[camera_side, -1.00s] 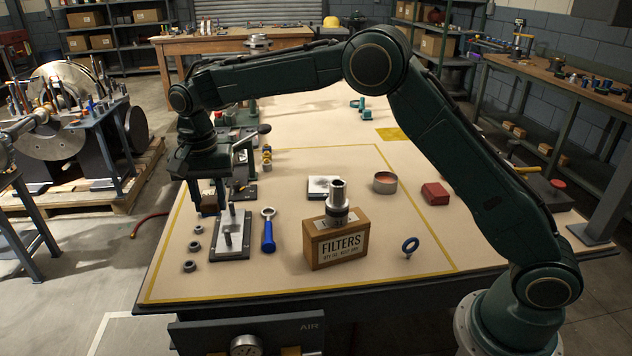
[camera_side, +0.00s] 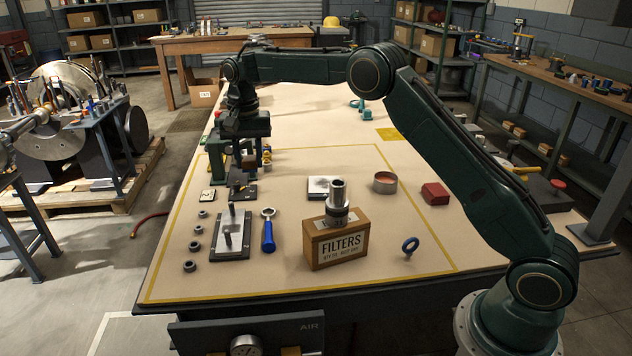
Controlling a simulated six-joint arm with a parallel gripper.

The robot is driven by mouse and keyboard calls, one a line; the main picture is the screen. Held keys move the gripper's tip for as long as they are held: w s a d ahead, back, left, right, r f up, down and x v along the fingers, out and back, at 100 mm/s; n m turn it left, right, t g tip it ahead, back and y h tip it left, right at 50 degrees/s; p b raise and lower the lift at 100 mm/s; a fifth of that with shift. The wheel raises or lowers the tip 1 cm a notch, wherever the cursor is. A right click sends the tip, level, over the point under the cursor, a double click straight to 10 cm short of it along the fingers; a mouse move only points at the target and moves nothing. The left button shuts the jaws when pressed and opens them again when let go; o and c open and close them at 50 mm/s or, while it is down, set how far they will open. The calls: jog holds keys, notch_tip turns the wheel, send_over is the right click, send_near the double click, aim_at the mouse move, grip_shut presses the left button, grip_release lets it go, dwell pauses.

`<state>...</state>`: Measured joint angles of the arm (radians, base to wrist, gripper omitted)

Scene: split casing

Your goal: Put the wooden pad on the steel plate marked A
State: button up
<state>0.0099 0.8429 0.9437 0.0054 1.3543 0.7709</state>
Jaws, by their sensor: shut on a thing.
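My gripper (camera_side: 238,160) points down over the back left of the marked work area. It is shut on a small dark piece (camera_side: 237,180) that shows just under the fingers. I cannot tell from its colour whether this is the wooden pad. A dark flat plate (camera_side: 246,194) lies below it, partly covered. A pale square plate with a dark mark (camera_side: 209,194) lies to the left, and another pale plate (camera_side: 318,183) lies to the right. I cannot read an A on either.
A steel plate with upright studs (camera_side: 232,247), several nuts (camera_side: 190,266) and a blue-handled wrench (camera_side: 268,236) lie in front. The FILTERS box (camera_side: 337,246) bears a metal cylinder. A round tin (camera_side: 385,182) and a red block (camera_side: 435,193) are right.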

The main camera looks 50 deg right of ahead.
jog(key=d, duration=1.4)
jog(key=r, duration=0.1)
send_over(326, 190)
jog(key=shift+f, duration=0.1)
notch_tip(326, 190, down, 16)
jog(key=shift+r, duration=0.2)
jog(key=shift+f, duration=2.1)
jog(key=shift+f, duration=0.1)
